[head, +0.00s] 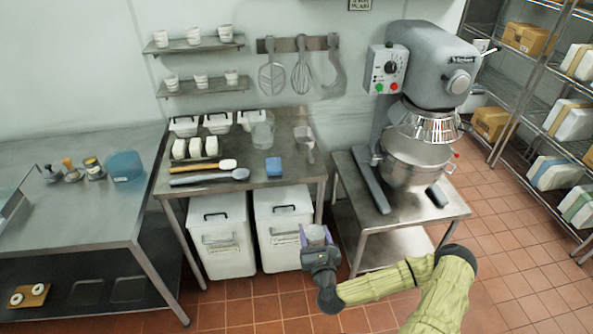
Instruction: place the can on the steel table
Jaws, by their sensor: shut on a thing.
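My gripper (319,246), with purple fingers, is in front of the middle steel table, low and to the right of the white bins. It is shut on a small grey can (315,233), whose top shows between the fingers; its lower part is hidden. The can is apart from any table. The middle steel table (255,202) stands behind and to the left of my gripper. Another steel table (70,222) stands at the far left.
The middle table bears white tubs, a clear jug (263,136), a blue block (273,167), a scoop and long-handled tools. Its front right is bare. A large mixer (425,75) stands to the right on a low stand. The left table's front is mostly clear, with small items and a blue tub (124,167) behind.

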